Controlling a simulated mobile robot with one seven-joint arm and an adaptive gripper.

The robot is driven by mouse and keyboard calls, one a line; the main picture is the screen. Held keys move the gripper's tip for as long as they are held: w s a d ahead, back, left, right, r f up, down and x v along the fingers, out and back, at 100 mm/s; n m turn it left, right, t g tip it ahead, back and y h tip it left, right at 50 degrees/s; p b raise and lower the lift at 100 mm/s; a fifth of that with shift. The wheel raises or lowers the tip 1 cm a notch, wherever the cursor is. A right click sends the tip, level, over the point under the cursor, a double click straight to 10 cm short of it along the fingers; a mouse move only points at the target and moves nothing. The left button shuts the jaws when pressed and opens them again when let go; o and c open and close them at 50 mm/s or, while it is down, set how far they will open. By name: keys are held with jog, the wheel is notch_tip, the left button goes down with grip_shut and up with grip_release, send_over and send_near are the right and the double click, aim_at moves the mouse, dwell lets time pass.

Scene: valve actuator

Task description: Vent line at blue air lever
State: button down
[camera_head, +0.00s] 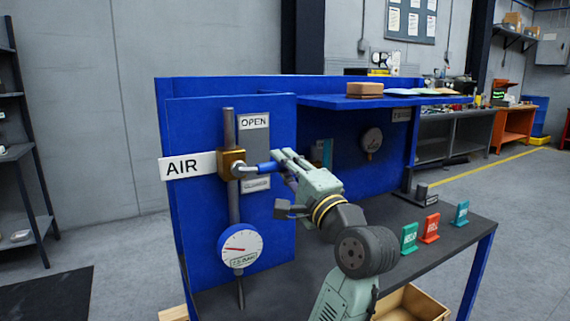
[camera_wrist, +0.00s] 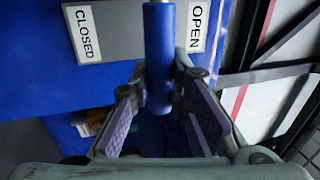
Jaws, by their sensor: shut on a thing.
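The blue air lever (camera_head: 268,168) sticks out to the right, about level, from a brass valve body (camera_head: 231,163) on a vertical grey pipe. A white AIR label (camera_head: 188,165) is left of the valve. My gripper (camera_head: 282,162) is shut on the lever's outer end. In the wrist view the blue lever (camera_wrist: 158,55) runs down between the two purple-padded fingers (camera_wrist: 160,112). An OPEN sign (camera_head: 254,121) is above the lever. The sign below it is partly hidden; the wrist view shows a CLOSED sign (camera_wrist: 86,34). A round gauge (camera_head: 240,247) sits on the pipe below the valve.
A blue shelf (camera_head: 325,101) holding a brown block (camera_head: 365,89) juts out at the upper right. Green, red (camera_head: 430,228) and teal tags stand on the dark bench top (camera_head: 462,250). A second gauge (camera_head: 371,140) is on the back panel.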

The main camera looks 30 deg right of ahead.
jog(key=shift+f, duration=0.2)
jog(key=c, duration=1.5)
grip_release()
jog(key=shift+r, duration=0.1)
jog(key=shift+s, duration=0.15)
jog(key=v, duration=1.1)
jog(key=shift+s+d, duration=0.1)
jog(key=shift+s, duration=0.3)
